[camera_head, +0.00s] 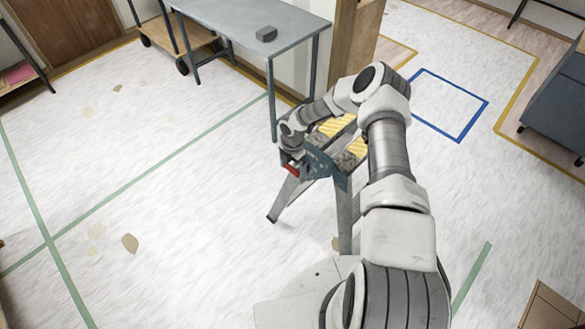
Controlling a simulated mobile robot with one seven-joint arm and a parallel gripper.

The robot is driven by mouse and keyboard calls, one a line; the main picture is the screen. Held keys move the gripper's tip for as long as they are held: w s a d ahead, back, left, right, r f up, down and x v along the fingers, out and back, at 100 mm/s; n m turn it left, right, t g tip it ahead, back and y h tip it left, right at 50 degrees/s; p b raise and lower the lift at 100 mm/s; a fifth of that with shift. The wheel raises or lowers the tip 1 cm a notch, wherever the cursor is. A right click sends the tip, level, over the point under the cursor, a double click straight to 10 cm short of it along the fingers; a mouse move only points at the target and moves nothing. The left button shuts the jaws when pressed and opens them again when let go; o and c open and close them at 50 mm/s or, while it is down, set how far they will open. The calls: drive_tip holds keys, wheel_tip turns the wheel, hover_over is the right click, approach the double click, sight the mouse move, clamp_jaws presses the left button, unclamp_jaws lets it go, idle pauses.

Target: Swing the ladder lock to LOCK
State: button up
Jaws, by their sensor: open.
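A small stepladder (343,222) with grey legs and yellow-striped treads stands on the floor at the middle of the head view. A blue-grey plate (319,163) is on its near upper side. A small red part (290,169) shows at the plate's left; I cannot tell for sure that it is the lock lever. My arm reaches over the ladder from the right and bends down on its left side. My gripper (291,157) is open beside the red part, small in view; I cannot tell whether they touch. No LOCK marking is readable.
A grey table (234,22) with a small grey block (266,34) stands behind the ladder to the left. A wooden post (350,50) rises behind my arm. A dark blue cabinet (555,115) is at the right. The floor left of the ladder is mostly clear.

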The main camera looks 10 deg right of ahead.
drive_tip(key=c, duration=1.2)
